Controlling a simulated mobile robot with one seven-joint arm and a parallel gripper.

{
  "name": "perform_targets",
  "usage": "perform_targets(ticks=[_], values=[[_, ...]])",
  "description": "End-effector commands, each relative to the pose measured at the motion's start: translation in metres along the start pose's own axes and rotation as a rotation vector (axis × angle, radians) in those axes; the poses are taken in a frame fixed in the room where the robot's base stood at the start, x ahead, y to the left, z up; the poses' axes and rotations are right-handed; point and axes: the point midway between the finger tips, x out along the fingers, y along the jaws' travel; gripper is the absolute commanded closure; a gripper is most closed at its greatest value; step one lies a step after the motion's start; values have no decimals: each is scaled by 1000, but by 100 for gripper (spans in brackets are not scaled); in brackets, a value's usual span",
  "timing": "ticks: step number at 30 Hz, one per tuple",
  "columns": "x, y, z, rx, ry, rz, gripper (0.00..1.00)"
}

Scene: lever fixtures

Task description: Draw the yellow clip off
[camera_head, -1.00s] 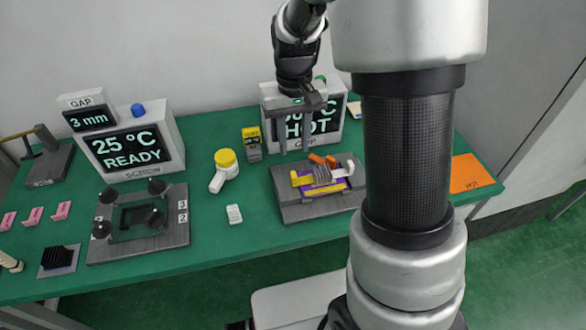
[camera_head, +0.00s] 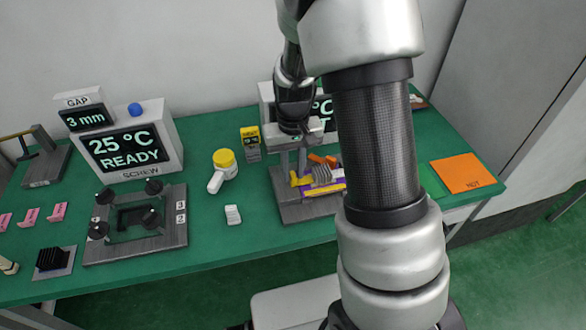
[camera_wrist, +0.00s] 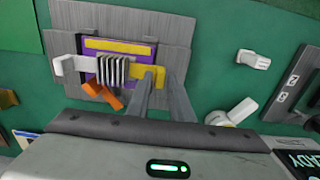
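The yellow clip (camera_head: 302,180) is on the left end of a finned grey heatsink (camera_head: 321,173) over a purple and yellow board on a grey fixture block (camera_head: 295,212). In the wrist view the yellow clip (camera_wrist: 148,72) is on the right of the fins (camera_wrist: 114,69), with a white clip (camera_wrist: 68,66) on the other side. My gripper (camera_head: 293,172) is low over the clip. Its two fingers stand apart at the clip's outer end in the wrist view (camera_wrist: 162,80). I cannot tell whether they touch it.
An orange lever (camera_wrist: 105,94) sits beside the fins. A display reading HOT stands behind the fixture, partly hidden by my arm. A yellow-topped white piece (camera_head: 224,166) and a small white block (camera_head: 233,214) lie to the left. An orange pad (camera_head: 462,173) is at right.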

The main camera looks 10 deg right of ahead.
Motion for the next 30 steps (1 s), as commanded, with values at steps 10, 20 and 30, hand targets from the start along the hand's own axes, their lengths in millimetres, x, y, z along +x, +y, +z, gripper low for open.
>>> perform_targets(ticks=[10,20,30], values=[[0,-1,0,-1,0,0,100],[-1,-49,0,-3,1,0,100],[-1,-54,-1,-2,2,-3,85]])
